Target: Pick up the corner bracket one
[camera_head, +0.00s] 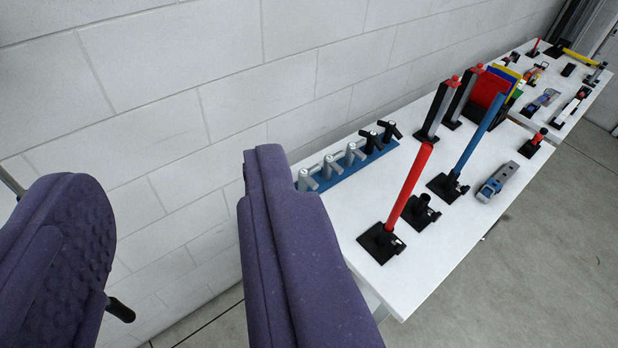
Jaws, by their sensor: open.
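My gripper (168,172) is open and empty, its two purple fingers large in the left and middle foreground. The white table (345,215) runs away to the right of my gripper. I cannot tell for sure which thing is corner bracket one. A blue strip (345,174) at the table's wall side carries several small silver and black angled pieces (354,153). The right finger hides the table's near left corner.
A red rod (410,185) and a blue rod (478,135) stand tilted in the picture on black bases. A grey-blue tool (497,181) lies at the right edge. Coloured panels (490,88) stand farther back. A second table (570,118) holds several tools. Floor (550,250) at right is clear.

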